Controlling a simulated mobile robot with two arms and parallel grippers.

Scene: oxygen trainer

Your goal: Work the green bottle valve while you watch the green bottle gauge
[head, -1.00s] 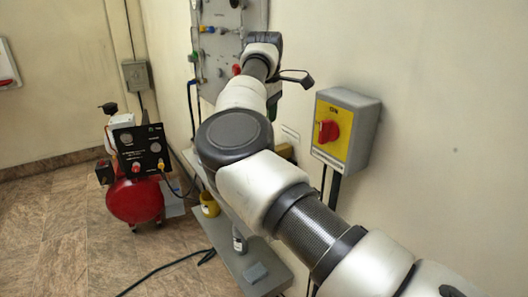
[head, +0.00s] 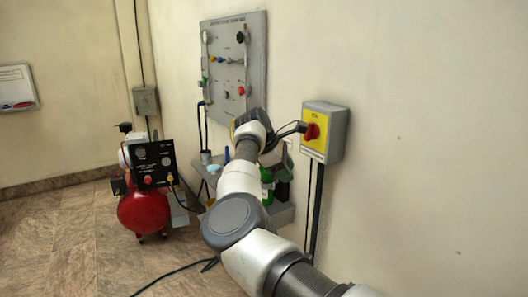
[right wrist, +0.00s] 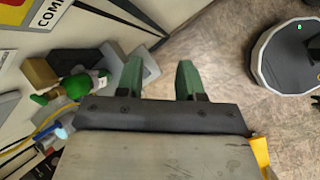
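The green bottle (head: 267,186) stands by the wall below the switch box, partly covered by my right arm. In the right wrist view, a green rounded part (right wrist: 76,86) shows left of the fingers, with a small green end piece (right wrist: 39,99); I cannot tell for sure which is the valve. My right gripper (right wrist: 159,68) is open and empty, its two green fingers apart, with floor between them. It is to the side of the green part, not touching it. I cannot make out the green bottle gauge in either view. My left gripper is not in view.
A grey panel (head: 216,76) with gauges and knobs hangs on the wall. A yellow switch box (head: 339,134) with a red knob (head: 312,131) is close to my right wrist. A red compressor tank (head: 144,211) stands left. A cable (head: 175,273) crosses the otherwise open floor.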

